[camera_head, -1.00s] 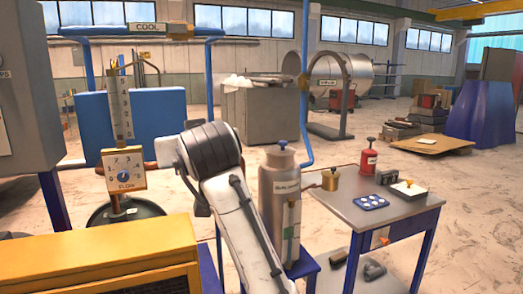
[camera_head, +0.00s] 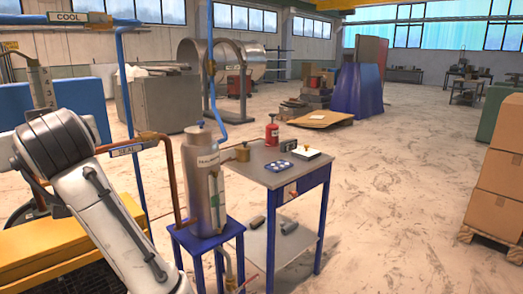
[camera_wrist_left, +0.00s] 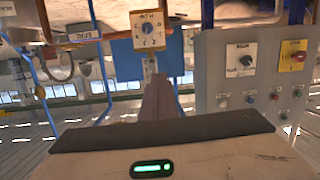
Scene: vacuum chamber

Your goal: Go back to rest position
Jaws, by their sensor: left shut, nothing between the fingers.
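My left arm (camera_head: 105,215) comes in at the lower left of the head view, bent at a dark joint. Its gripper is outside that view. In the left wrist view my left gripper (camera_wrist_left: 160,85) shows as narrow dark fingers held together, with nothing between them. Beyond its tips is a pale panel with a round dial (camera_wrist_left: 150,31), apart from the fingers or too far to judge the gap. My right arm and gripper are in neither view.
A grey metal canister (camera_head: 203,180) stands on a blue stand close to my left arm. A small table (camera_head: 258,178) with a red can (camera_head: 272,133) is beside it. Stacked cartons (camera_head: 497,195) stand at the right. The floor between is clear.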

